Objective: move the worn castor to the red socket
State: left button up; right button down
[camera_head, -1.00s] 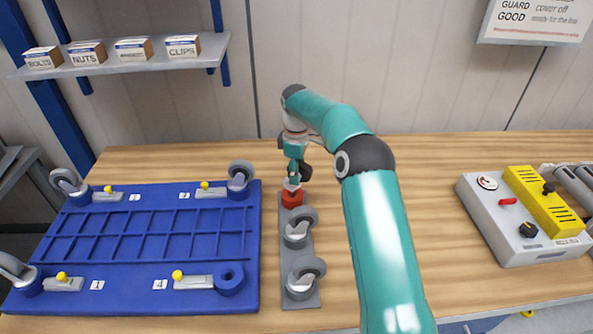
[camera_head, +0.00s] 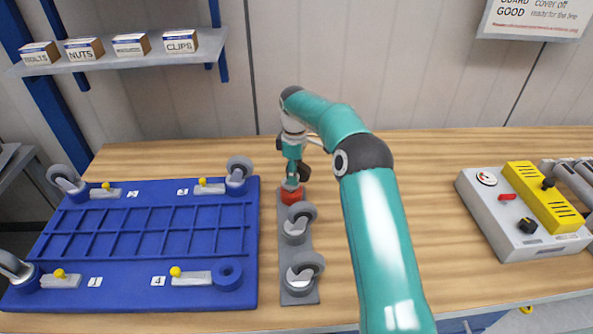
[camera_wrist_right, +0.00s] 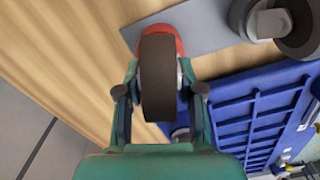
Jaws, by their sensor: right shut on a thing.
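My right gripper (camera_head: 291,180) is shut on the worn castor (camera_head: 305,174), directly over the red socket (camera_head: 291,197). In the right wrist view the castor's dark wheel (camera_wrist_right: 157,78) sits between the two fingers (camera_wrist_right: 160,95), and part of the red socket (camera_wrist_right: 171,38) shows behind it. The castor's lower end is at the top of the socket; I cannot tell whether it is fully seated. The red socket is at the far end of a grey strip (camera_head: 299,298). My left gripper is not in view.
Two other castors (camera_head: 298,220) (camera_head: 303,272) stand on the strip. The blue frame (camera_head: 150,235) at left has castors at three corners and an empty round socket (camera_head: 229,272) at front right. A grey and yellow control box (camera_head: 525,215) stands at right.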

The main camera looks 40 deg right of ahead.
jog(key=shift+f, duration=0.6)
jog(key=shift+f+b, duration=0.35)
jog(key=shift+b, duration=0.05)
dwell(0.4)
jog(key=c, duration=0.7)
grip_release()
jog(key=shift+o, duration=0.2)
jog(key=shift+f, duration=0.1)
notch_tip(320, 180, up, 11)
jog(key=shift+w+r, duration=0.1)
jog(key=shift+r, duration=0.4)
